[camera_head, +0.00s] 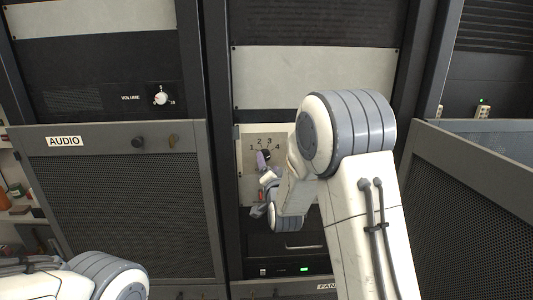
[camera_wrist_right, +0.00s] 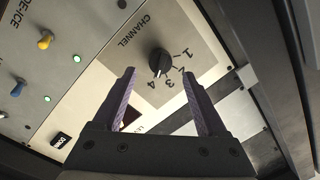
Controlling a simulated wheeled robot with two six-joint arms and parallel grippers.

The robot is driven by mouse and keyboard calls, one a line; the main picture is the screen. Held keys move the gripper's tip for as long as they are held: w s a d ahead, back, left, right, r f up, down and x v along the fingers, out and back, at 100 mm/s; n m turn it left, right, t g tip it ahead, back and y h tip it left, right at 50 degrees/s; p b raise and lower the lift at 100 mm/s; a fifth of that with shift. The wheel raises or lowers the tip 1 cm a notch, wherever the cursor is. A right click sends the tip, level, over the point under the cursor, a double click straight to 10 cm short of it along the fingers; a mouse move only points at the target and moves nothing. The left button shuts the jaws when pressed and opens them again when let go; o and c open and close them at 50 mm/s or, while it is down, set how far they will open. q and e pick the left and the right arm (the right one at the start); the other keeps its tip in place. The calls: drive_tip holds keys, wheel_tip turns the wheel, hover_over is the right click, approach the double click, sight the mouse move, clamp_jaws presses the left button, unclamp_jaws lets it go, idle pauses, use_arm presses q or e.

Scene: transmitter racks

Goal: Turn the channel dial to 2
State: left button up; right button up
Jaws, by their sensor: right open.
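The channel dial (camera_wrist_right: 159,62) is a round black knob on a pale panel marked CHANNEL, with numbers 1 to 4 around it. In the right wrist view its white mark points down, seemingly near 4. My right gripper (camera_wrist_right: 158,76) is open, with its two purple fingers apart on either side of the dial's lower part in that view; I cannot tell if they touch it. In the head view the right gripper (camera_head: 264,162) is at the dial plate (camera_head: 246,136) and largely covers the dial. Only part of my left arm shows at the lower left; its gripper is out of view.
A white volume knob (camera_head: 161,98) is on the left rack above a mesh panel marked AUDIO (camera_head: 64,141). A mesh panel (camera_head: 480,190) stands on the right. Yellow (camera_wrist_right: 45,39) and blue (camera_wrist_right: 17,88) switches are beside the dial plate in the wrist view.

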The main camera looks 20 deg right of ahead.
sight(266, 158)
drive_tip(key=w, duration=0.1)
drive_tip(key=w+p, duration=0.1)
drive_tip(key=shift+w+d+r, duration=0.15)
drive_tip(key=shift+w+d, duration=0.1)
drive_tip(key=shift+w, duration=0.05)
drive_tip(key=shift+w+d+f, duration=0.1)
drive_tip(key=shift+w+f, duration=0.1)
drive_tip(key=shift+w, duration=0.45)
clamp_jaws()
